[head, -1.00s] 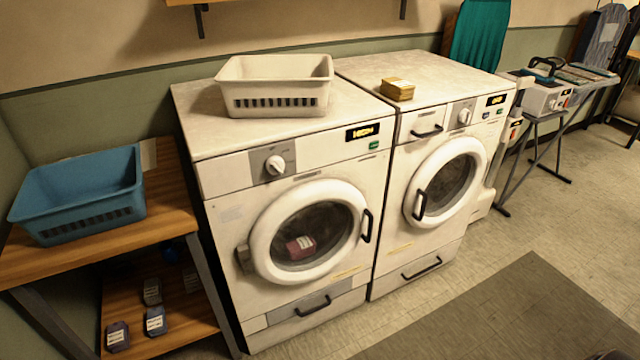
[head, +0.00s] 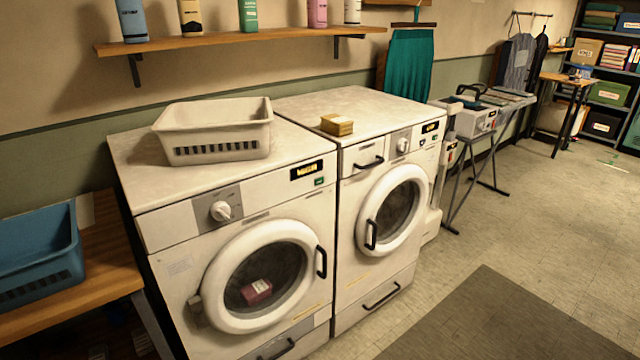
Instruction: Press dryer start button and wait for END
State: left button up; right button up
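Two white front-loading machines stand side by side. The left machine (head: 172,295) has a knob (head: 221,211), a lit display (head: 307,170) with unreadable amber characters, and a small green button (head: 319,181) below it. Its round door (head: 215,293) is shut, with a reddish labelled item (head: 257,291) behind the glass. The right machine (head: 350,290) has a top-left drawer handle, a knob, a lit display (head: 430,127) and small buttons (head: 422,141); its round door is shut. No readable label shows which is the dryer. Neither gripper is in view.
A cream basket (head: 215,130) and a small yellowish block (head: 337,125) sit on the machines. A blue basket (head: 40,260) stands on a wooden bench at left. A bottle shelf (head: 240,37) hangs above. A dark mat (head: 500,320) lies on open floor at front right.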

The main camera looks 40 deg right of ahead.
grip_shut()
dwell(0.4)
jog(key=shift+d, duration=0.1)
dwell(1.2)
